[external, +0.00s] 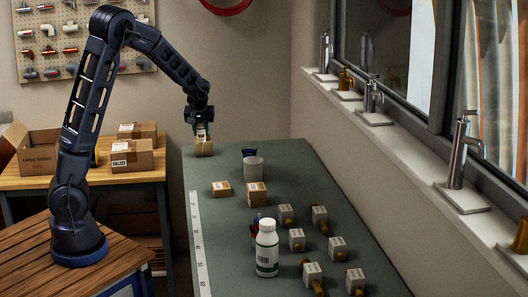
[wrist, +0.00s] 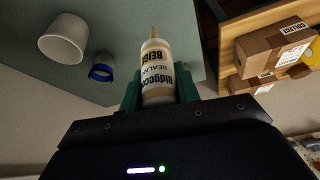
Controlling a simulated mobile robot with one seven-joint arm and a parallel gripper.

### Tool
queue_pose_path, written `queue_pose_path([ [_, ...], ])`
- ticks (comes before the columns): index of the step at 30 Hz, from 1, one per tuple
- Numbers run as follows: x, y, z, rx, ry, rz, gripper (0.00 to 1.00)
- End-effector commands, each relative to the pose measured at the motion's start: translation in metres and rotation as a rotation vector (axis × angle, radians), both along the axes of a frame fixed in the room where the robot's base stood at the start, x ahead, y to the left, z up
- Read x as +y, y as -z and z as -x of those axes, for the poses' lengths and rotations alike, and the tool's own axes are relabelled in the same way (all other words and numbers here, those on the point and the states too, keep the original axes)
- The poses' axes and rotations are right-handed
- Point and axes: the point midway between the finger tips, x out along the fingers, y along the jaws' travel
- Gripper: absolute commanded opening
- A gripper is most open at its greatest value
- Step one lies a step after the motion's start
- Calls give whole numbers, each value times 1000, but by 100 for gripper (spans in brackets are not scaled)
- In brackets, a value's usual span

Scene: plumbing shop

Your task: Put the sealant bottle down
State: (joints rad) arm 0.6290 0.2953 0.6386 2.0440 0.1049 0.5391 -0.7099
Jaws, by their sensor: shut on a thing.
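My gripper (wrist: 160,92) is shut on the bottle, with a green finger on each side. In the external view my gripper (external: 202,128) is over the far left end of the green table (external: 225,215). A tan shape shows just below the fingers; I cannot tell whether it is part of the bottle or a separate box, nor whether the bottle touches the table.
A grey-white cup (external: 253,168) and a blue item (external: 249,152) stand right of my gripper. Small cartons (external: 221,188) (external: 256,194), a white bottle (external: 267,248) and several boxed fittings (external: 297,240) are nearer. A wooden bench (external: 90,178) with cardboard boxes (external: 132,155) is left.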

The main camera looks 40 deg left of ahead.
Motion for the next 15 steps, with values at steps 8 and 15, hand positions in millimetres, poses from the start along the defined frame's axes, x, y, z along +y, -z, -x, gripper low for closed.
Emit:
queue_pose_path([
  [8, 1, 59, 0, 2, -1, -1, 7],
  [15, 0, 81, 0, 0, -1, 0, 7],
])
